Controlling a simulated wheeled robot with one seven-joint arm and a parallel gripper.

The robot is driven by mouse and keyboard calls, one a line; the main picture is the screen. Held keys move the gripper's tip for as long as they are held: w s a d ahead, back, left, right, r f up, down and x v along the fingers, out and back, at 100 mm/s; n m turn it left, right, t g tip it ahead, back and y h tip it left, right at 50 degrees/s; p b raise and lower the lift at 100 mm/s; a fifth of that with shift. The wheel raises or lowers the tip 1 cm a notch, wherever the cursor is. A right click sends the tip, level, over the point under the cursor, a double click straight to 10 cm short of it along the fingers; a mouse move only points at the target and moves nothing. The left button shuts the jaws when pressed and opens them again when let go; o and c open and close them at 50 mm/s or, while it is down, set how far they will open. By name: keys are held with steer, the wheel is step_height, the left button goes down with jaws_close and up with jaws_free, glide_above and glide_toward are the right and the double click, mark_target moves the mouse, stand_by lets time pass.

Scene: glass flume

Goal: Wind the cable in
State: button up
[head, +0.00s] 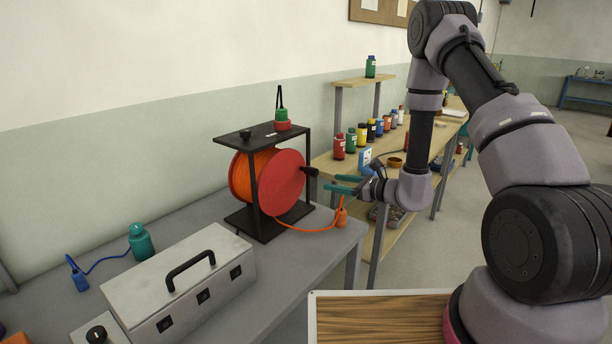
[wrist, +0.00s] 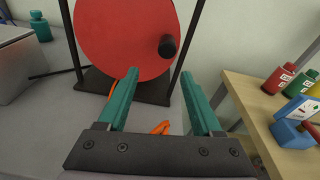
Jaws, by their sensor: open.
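An orange cable (head: 250,177) is wound on a reel with red side discs (head: 287,182), held in a black frame (head: 257,184) on the grey bench. A length of cable runs loose from the reel to an orange plug (head: 341,217) by the bench's right edge. A black crank knob (head: 309,171) sticks out from the near disc; in the wrist view the knob (wrist: 167,47) is at the disc's right side. My gripper (head: 341,184) is open and empty, its teal fingers pointing at the reel, just right of the knob and apart from it. In the wrist view part of the orange cable (wrist: 160,128) shows between the fingers.
A grey metal box with a black handle (head: 182,287) stands left of the reel. A green and red item (head: 282,119) sits on the frame's top. Wooden shelving with several bottles (head: 361,134) stands behind my gripper.

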mark_target(311, 171)
steer(key=shift+m+t+y, duration=0.3)
steer(key=shift+t+y, duration=0.2)
steer(key=shift+t, duration=0.2)
steer(key=x, duration=1)
steer(key=shift+w+a+r, duration=0.1)
steer(key=shift+w+r, duration=0.1)
steer(key=shift+w, duration=0.35)
jaws_close()
